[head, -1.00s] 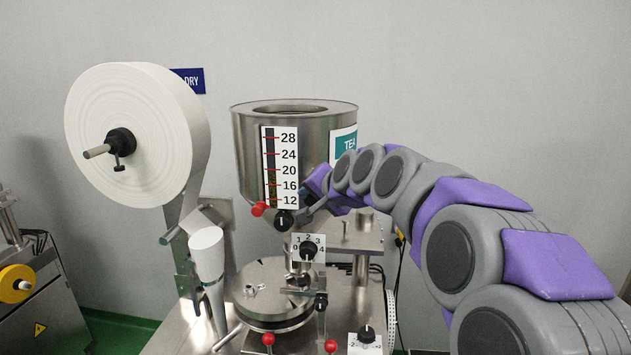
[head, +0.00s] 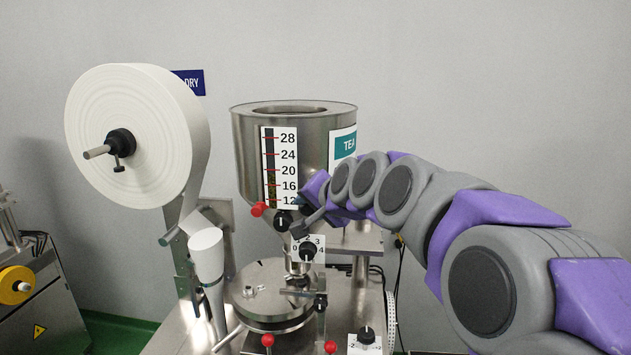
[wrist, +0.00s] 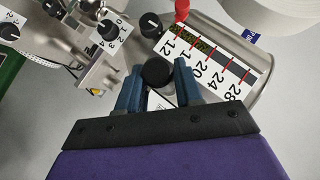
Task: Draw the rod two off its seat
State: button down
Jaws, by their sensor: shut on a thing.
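My gripper (wrist: 157,75) has its two blue fingers on either side of a black round knob (wrist: 158,70) and is shut on it. Whether this knob tops rod two cannot be told; any shaft or seat under it is hidden. In the head view my gripper (head: 303,226) is small and partly hidden by my arm. It is just below the steel hopper (head: 247,150), above the 0–4 dial (head: 306,252). The dial also shows upper left in the wrist view (wrist: 107,29).
A large white paper roll (head: 130,140) stands left of the hopper. A round steel plate (head: 262,301) and red-balled levers (head: 268,340) are below. A black pointer knob (head: 284,220) and a red ball (head: 258,209) are close by my gripper. The wall area above is clear.

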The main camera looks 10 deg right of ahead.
jog(key=shift+s+a, duration=0.15)
jog(key=shift+s, duration=0.4)
jog(key=shift+s+a, duration=0.15)
jog(key=shift+s, duration=0.35)
